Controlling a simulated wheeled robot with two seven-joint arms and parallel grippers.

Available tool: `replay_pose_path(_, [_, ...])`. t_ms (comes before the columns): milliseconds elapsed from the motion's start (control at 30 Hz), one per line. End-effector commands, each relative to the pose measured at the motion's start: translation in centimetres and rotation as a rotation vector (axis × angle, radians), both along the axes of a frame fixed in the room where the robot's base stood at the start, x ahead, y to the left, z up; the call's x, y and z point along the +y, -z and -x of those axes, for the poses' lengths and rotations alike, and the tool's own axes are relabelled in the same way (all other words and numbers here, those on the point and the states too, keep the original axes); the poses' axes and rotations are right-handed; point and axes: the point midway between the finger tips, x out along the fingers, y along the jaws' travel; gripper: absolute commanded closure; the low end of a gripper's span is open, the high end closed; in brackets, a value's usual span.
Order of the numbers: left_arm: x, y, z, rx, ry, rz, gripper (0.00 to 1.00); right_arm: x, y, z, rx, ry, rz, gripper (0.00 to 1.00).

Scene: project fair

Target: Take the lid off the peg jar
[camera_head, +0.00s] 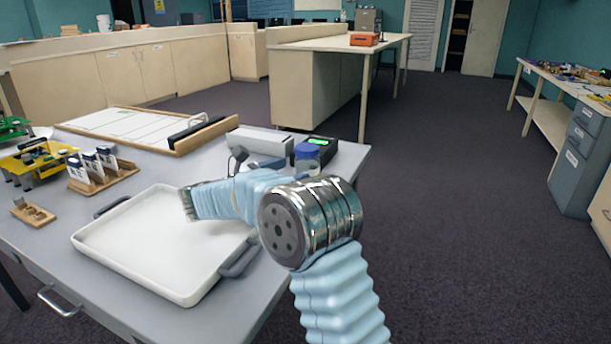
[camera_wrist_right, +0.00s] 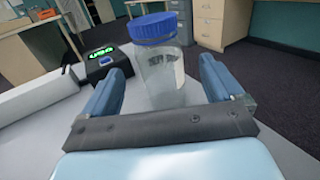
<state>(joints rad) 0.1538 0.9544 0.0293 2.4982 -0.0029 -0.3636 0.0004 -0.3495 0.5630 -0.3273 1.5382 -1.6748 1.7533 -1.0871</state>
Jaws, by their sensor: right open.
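The peg jar (camera_head: 307,158) stands upright near the table's right edge, a clear jar with a blue lid. In the right wrist view the jar (camera_wrist_right: 160,80) stands between the two blue fingers, with its blue lid (camera_wrist_right: 153,28) on top. My right gripper (camera_wrist_right: 160,90) is open, one finger on each side of the jar, with gaps showing. In the head view my right arm comes in from below and hides the lower part of the jar; the gripper (camera_head: 245,165) is partly hidden by its own wrist. My left gripper is not in view.
A white tray (camera_head: 130,275) with grey handles lies on the table left of my arm. A black device with a green display (camera_head: 318,143) and a long grey box (camera_head: 260,140) stand close to the jar. A framed white board (camera_head: 140,127) lies farther back.

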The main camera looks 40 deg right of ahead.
Motion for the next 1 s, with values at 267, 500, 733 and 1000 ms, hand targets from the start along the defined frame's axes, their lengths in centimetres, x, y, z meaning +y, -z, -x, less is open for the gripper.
replay_pose_path(267, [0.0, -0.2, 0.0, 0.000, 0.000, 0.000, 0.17, -3.1, 0.1, 0.1, 0.000, 0.004, 0.000, 0.06])
replay_pose_path(500, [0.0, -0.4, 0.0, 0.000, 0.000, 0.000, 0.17, -6.0, 0.2, 0.1, 0.000, 0.001, -0.001, 0.06])
replay_pose_path(733, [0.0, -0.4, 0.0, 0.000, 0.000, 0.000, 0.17, -6.1, 0.2, 0.1, 0.000, 0.000, 0.000, 0.06])
replay_pose_path(1000, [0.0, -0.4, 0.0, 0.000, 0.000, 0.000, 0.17, -6.1, 0.2, 0.1, 0.000, 0.000, 0.000, 0.48])
